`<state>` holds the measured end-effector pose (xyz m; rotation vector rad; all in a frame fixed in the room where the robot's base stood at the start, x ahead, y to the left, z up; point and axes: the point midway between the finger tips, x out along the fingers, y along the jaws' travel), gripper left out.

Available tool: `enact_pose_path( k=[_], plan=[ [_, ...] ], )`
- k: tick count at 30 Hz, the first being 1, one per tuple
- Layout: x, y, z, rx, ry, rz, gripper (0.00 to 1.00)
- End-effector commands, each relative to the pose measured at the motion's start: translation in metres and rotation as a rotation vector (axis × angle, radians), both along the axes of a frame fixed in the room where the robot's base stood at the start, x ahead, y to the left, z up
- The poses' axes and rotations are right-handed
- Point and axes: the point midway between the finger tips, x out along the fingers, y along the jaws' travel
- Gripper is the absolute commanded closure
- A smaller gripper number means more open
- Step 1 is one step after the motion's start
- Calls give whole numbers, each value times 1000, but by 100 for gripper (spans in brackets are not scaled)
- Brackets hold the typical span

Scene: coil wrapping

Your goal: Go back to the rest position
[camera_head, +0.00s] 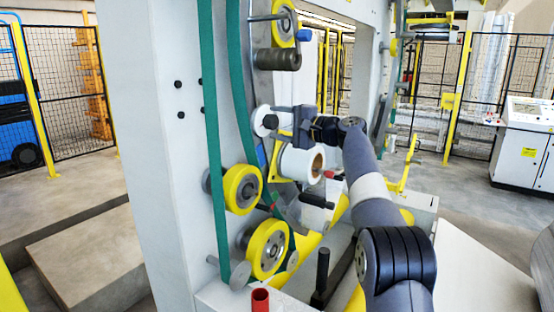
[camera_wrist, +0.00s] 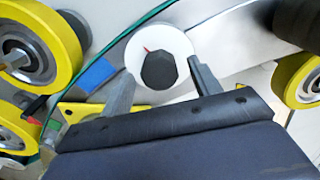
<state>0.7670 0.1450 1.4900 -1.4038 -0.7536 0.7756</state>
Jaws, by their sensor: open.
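My gripper (camera_head: 282,121) is on the machine's right side, at the end of my outstretched arm. In the wrist view its two fingers (camera_wrist: 160,82) are spread apart with nothing held between them. A white disc (camera_wrist: 134,48) with a dark faceted knob (camera_wrist: 158,70) lies straight ahead of the fingers. The knob shows between the fingertips; I cannot tell whether they touch it. In the head view the white disc (camera_head: 260,122) is just left of the gripper. A white roll with a brown core (camera_head: 296,164) hangs just below the gripper.
Yellow-rimmed wheels (camera_head: 242,188) and a green belt (camera_head: 213,150) run along the grey machine frame (camera_head: 150,120). A dark roller (camera_head: 278,59) sits above the gripper. A black handle (camera_head: 317,201) sticks out below. A control cabinet (camera_head: 522,150) stands right, with open floor before it.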

Motion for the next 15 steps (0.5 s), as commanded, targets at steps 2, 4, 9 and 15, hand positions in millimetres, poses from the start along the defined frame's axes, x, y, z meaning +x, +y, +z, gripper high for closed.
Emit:
enact_pose_path(
  k=[2, 4, 9, 15],
  plan=[
    [0, 0, 0, 35, 53, 0, 41],
    [0, 0, 0, 66, 100, 0, 41],
    [0, 0, 0, 142, 214, 1, 41],
    [0, 0, 0, 231, 347, 1, 41]
  ],
)
